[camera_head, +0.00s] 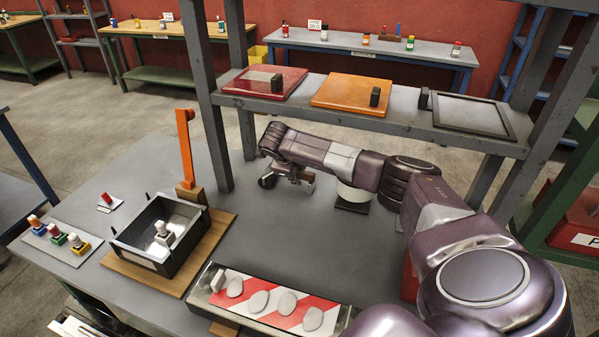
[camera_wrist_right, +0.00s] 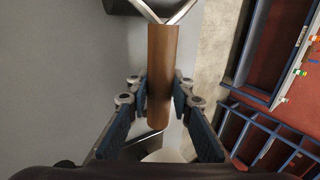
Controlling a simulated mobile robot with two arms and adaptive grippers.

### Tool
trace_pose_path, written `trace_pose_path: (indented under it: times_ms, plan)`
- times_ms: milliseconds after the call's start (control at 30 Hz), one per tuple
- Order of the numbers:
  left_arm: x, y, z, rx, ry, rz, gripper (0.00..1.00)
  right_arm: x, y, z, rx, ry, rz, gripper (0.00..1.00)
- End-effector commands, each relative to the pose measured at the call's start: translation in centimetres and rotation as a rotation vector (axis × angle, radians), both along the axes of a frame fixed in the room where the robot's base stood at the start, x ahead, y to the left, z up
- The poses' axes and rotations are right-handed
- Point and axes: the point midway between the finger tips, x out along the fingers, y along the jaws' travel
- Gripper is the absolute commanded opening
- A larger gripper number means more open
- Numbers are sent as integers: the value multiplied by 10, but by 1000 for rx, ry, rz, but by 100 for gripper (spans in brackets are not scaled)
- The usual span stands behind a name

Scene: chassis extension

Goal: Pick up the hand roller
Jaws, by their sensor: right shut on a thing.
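My left gripper is not in view.
A grey shelf (camera_head: 400,122) with red and orange panels crosses behind my right arm. A black open box (camera_head: 130,245) with an orange post stands left on the table. A red-and-white striped tray (camera_head: 265,318) is in front. The table between box and arm is mostly clear.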

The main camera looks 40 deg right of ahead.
Motion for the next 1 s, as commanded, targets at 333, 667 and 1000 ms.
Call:
trace_pose_path:
  times_ms: [333, 667, 1000]
  plan:
    - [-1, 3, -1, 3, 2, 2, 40, 1, 0, 2, 0, -2, 0, 0]
    - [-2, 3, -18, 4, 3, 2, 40, 2, -1, 32, -2, -7, 0, 0]
    - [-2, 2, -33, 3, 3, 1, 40, -27, 54, 33, 0, -2, 6, 0]
